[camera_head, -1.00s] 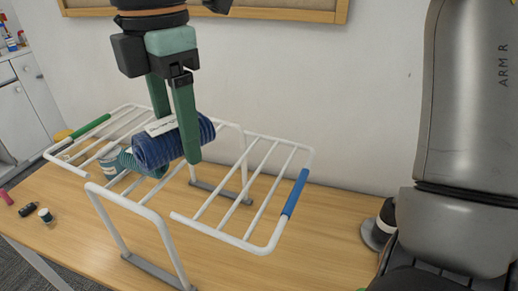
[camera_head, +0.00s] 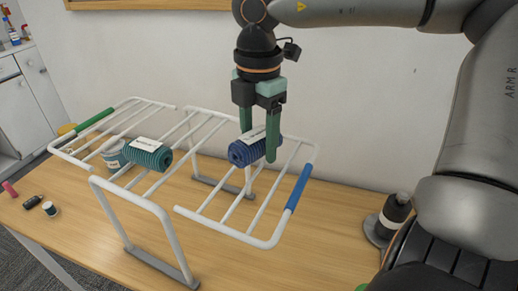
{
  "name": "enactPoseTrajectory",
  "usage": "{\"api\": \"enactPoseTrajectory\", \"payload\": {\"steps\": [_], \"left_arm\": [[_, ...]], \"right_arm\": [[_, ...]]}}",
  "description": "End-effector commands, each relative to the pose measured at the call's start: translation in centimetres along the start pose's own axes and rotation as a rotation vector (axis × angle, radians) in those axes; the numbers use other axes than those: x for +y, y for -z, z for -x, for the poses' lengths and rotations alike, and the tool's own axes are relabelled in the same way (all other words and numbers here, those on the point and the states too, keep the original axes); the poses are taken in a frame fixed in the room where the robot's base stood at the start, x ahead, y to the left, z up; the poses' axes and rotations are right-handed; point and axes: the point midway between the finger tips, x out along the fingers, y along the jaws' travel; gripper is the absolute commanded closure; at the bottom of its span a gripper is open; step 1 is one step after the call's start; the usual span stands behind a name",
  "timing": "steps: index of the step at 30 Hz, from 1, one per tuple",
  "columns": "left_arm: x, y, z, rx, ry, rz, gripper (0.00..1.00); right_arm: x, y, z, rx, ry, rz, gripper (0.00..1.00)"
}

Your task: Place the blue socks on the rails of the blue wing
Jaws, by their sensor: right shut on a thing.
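The blue socks (camera_head: 242,153) are a rolled, ribbed bundle with a white label. My right gripper (camera_head: 258,150) comes down from above and is shut on them. They are over the inner, left part of the blue wing, the right wing of the white drying rack, marked by a blue sleeve (camera_head: 299,187) on its outer bar. I cannot tell whether the socks touch the rails (camera_head: 232,208). The green-sleeved wing (camera_head: 95,122) is at the left. My left gripper is not in view.
The rack stands on a wooden table (camera_head: 310,256) against a white wall. A labelled tin (camera_head: 111,154) stands behind the rack's left side. Small items, including a spool (camera_head: 50,209) and a dark object (camera_head: 33,201), lie at the left edge. A black bottle (camera_head: 394,212) stands at the right.

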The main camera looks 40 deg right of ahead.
Motion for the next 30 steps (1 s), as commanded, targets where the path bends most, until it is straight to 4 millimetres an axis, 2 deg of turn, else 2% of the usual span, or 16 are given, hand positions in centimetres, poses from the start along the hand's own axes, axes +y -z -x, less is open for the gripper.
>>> {"api": "enactPoseTrajectory", "payload": {"steps": [3, 6, 22, 23, 30], "left_arm": [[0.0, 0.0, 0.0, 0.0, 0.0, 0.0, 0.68], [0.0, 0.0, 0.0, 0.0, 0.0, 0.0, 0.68], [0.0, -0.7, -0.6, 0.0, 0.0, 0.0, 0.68], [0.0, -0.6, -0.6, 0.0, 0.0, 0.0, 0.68], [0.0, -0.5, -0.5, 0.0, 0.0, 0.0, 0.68]], "right_arm": [[-0.1, -0.1, -1.9, 0.002, 0.005, 0.0, 0.94], [0.0, -0.1, -2.9, 0.002, 0.002, -0.001, 0.94], [0.0, -0.1, -3.8, 0.001, -0.001, -0.003, 0.94], [0.0, -0.1, -3.6, 0.001, -0.001, -0.003, 0.36], [0.0, -0.1, -3.6, 0.001, 0.0, -0.003, 0.09]]}}
